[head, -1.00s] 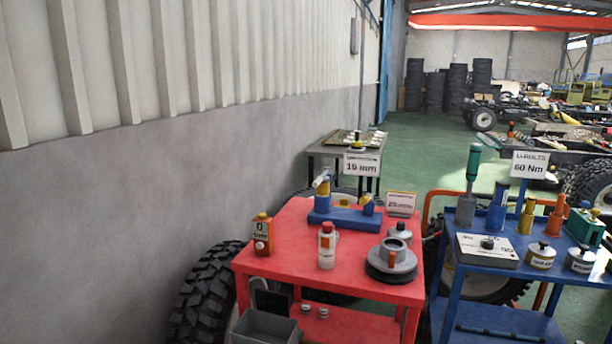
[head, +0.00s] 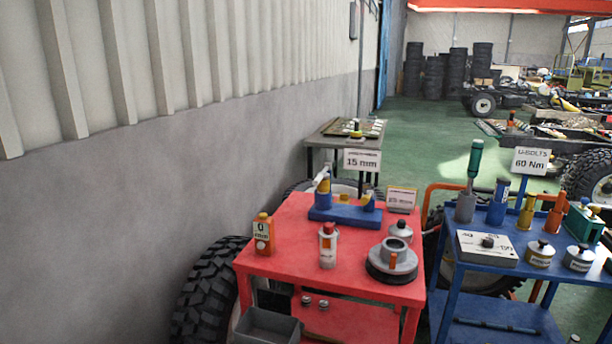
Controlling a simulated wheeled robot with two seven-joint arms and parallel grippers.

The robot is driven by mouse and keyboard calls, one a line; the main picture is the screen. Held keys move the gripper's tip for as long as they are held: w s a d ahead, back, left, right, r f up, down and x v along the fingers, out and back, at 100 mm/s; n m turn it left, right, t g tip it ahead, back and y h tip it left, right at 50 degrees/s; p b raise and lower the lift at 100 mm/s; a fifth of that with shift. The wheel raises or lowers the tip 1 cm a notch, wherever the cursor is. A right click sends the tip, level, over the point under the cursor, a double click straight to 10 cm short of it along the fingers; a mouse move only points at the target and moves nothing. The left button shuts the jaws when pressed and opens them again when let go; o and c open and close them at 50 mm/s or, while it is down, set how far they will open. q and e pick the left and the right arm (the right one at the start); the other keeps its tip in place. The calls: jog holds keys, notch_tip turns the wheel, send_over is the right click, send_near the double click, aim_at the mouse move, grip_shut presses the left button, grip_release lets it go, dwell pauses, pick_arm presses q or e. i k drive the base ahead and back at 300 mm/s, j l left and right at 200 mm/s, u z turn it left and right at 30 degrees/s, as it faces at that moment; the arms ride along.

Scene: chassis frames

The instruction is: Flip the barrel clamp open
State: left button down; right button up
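A blue fixture (head: 345,214) stands at the back of the red cart's top. A yellow and blue upright (head: 323,190) with a pale tip rises at its left end, and a shorter blue and yellow post (head: 368,202) stands at its right end. This looks like the clamp stand, but the clamp is too small to tell whether it is open or shut. Neither of my grippers is in view.
The red cart (head: 300,262) also holds an orange bottle (head: 263,236), a white and red bottle (head: 327,246), a round grey device (head: 393,260) and a small sign (head: 401,199). A crowded blue cart (head: 455,300) stands right. A grey wall (head: 120,230) runs along the left.

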aim_at(322, 175)
jog(key=i+j, duration=0.35)
jog(key=i, duration=0.2)
jog(key=i+j+z, duration=0.1)
jog(key=i+j, duration=0.3)
jog(key=i, duration=0.2)
